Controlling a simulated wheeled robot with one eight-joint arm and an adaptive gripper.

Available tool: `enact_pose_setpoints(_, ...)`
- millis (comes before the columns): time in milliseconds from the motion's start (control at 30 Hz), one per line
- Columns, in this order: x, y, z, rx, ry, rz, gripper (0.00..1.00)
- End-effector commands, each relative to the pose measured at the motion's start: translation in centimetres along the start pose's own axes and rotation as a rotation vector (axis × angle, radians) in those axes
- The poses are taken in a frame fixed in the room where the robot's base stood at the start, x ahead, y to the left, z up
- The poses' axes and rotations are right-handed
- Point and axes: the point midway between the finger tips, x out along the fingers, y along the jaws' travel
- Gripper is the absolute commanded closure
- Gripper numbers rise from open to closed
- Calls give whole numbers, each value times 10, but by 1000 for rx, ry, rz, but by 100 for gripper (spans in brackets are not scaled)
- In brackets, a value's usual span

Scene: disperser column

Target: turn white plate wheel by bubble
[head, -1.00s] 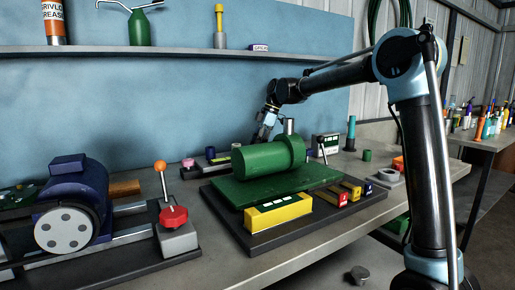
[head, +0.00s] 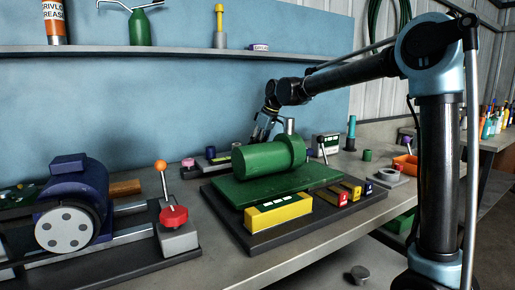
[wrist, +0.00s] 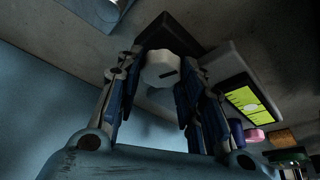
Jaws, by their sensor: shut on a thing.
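A yellow block (head: 278,213) stands in front of the green cylinder on a dark base. A lever with an orange ball (head: 160,165) and a red knob (head: 173,216) stand to the left. A blue motor (head: 75,195) is farther left. A shelf (head: 180,51) runs above.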

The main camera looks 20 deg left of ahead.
Motion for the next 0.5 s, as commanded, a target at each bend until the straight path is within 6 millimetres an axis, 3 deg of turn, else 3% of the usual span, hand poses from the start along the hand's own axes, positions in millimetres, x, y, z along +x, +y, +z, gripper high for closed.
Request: enact_pose_setpoints(500,0,4,-1,155,4,72,89)
